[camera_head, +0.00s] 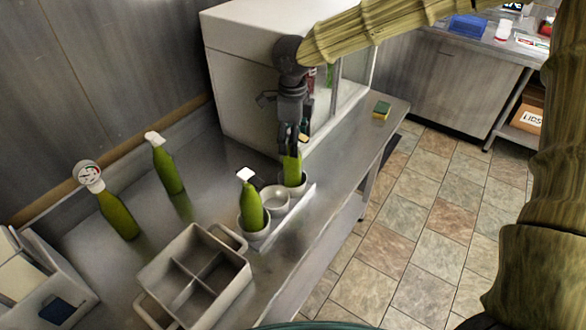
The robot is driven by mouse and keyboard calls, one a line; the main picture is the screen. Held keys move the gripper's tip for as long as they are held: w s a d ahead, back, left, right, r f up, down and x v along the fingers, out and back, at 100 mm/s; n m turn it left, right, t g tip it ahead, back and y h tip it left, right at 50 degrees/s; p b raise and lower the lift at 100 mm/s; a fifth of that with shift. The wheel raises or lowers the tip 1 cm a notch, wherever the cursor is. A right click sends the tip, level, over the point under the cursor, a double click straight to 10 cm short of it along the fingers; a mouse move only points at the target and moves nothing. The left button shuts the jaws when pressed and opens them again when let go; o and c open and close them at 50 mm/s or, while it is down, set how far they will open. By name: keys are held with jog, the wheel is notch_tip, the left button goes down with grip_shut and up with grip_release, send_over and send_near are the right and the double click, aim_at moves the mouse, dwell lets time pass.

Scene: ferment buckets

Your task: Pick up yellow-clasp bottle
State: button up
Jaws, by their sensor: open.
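A green bottle (292,172) stands in the far cup of a light holder, directly below my gripper (290,150). My gripper points down and is open, with its fingers at the bottle's top. A small yellow-orange bit (303,137) shows beside the fingers. A second green bottle (250,207) with a white top stands in the near cup. A third (167,168), white-topped, and a fourth (118,214), with a round gauge, stand on the steel counter at left.
The holder's middle cup (275,198) looks empty. A grey divided caddy (240,284) sits in front. A large white cabinet (235,75) stands close behind my gripper. A sponge (381,109) lies far right on the counter. Tiled floor is open to the right.

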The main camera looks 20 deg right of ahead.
jog(key=shift+w, duration=0.1)
grip_shut()
